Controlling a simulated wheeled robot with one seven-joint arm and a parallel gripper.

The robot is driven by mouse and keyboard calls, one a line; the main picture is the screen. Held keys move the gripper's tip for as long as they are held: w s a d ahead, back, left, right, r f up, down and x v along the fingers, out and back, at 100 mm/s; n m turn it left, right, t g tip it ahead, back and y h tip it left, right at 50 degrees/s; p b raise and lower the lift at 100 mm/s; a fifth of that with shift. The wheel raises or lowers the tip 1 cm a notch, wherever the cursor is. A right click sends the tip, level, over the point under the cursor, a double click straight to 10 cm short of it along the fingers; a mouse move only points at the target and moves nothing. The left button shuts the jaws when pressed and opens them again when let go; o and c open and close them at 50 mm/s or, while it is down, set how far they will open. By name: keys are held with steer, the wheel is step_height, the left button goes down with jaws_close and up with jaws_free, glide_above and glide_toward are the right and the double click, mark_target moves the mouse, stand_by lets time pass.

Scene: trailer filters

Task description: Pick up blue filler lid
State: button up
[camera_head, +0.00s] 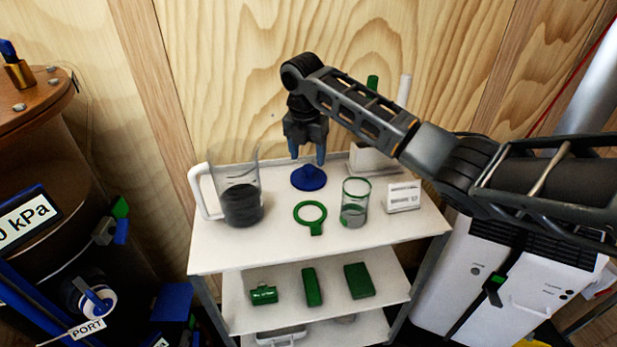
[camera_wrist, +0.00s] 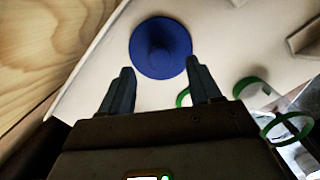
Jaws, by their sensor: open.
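The blue filler lid (camera_head: 309,178) is a round disc with a raised centre knob. It lies on the top shelf of a white cart (camera_head: 255,257), between a pitcher and a white block. My gripper (camera_head: 307,158) points down just above the lid, with its fingers apart and nothing between them. In the wrist view the lid (camera_wrist: 161,47) shows whole, beyond the fingertips and roughly between them. My gripper (camera_wrist: 157,78) is open there too. I cannot tell the exact height of the fingertips above the lid.
A pitcher of dark contents (camera_head: 241,203) stands left of the lid. A green ring with a tab (camera_head: 311,226) and a green-rimmed glass (camera_head: 354,204) are in front. A white holder (camera_head: 372,160) is at the back right. A wooden wall (camera_head: 230,70) rises close behind.

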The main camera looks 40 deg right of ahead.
mark_target(308, 167)
steer(key=shift+w+d+f, duration=0.1)
steer(key=shift+f, duration=1.05)
steer(key=shift+d+f, duration=0.1)
steer(key=shift+f, duration=1)
steer(key=c, duration=1.1)
